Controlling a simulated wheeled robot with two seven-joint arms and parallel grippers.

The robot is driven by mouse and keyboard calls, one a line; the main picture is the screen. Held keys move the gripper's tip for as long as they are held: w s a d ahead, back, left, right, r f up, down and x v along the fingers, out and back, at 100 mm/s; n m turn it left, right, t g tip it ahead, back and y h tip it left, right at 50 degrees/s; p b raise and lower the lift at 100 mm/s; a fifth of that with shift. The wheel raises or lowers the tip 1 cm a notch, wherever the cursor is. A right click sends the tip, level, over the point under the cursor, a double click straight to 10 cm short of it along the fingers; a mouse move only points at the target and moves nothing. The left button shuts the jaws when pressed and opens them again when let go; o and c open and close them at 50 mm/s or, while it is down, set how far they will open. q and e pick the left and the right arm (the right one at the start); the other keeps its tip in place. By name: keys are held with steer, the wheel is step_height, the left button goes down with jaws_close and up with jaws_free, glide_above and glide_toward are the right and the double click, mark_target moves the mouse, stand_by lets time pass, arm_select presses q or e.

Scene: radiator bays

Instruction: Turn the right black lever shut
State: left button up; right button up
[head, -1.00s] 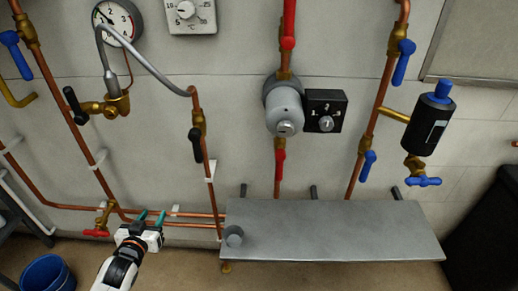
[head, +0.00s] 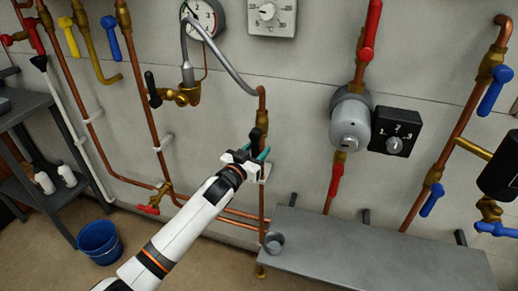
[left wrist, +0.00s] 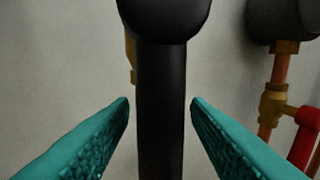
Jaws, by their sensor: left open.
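The right black lever (head: 254,139) hangs down on the brass valve of the copper pipe below the grey hose. In the left wrist view the lever (left wrist: 160,75) is upright, with its round hub at the top. My left gripper (head: 258,149) is open around it. Its teal fingertips (left wrist: 160,105) stand one on each side of the lever, with a small gap on both sides. The lower end of the lever is hidden by the gripper in the head view. The left black lever (head: 152,90) sits on another brass valve to the left. My right gripper is out of view.
A grey bench (head: 375,255) with a small grey cup (head: 273,243) stands below right. A grey boiler-like cylinder (head: 350,120) and a black dial box (head: 394,132) are right of the lever. A blue bucket (head: 99,241) stands on the floor at left.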

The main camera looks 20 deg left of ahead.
arm_select(q)
steer(key=shift+w+d, duration=0.2)
steer(key=shift+w, duration=0.45)
jaws_close()
